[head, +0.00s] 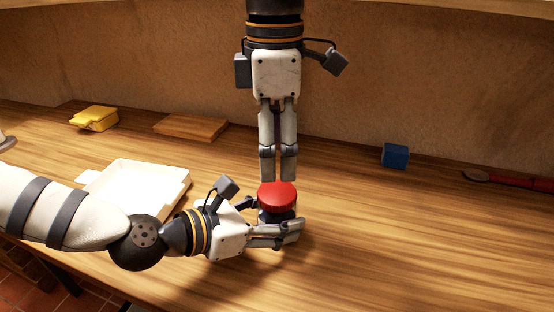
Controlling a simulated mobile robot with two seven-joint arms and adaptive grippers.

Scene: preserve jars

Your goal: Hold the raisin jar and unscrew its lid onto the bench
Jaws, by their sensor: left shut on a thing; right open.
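The raisin jar (275,217) stands on the wooden bench near the middle, its dark body mostly hidden by my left gripper. Its red lid (277,195) is on top of the jar. My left gripper (280,222) comes in from the left, low, and is shut around the jar's body. My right gripper (278,180) points straight down from above, with its fingertips just behind or over the lid's far edge. It is open, with nothing seen between its fingers. I cannot tell whether it touches the lid.
A white tray (180,182) lies left of the jar, behind my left arm. A yellow container (94,118), a wooden board (191,127) and a blue block (395,155) sit along the back. A red-handled tool (525,182) lies at the far right. The bench right of the jar is clear.

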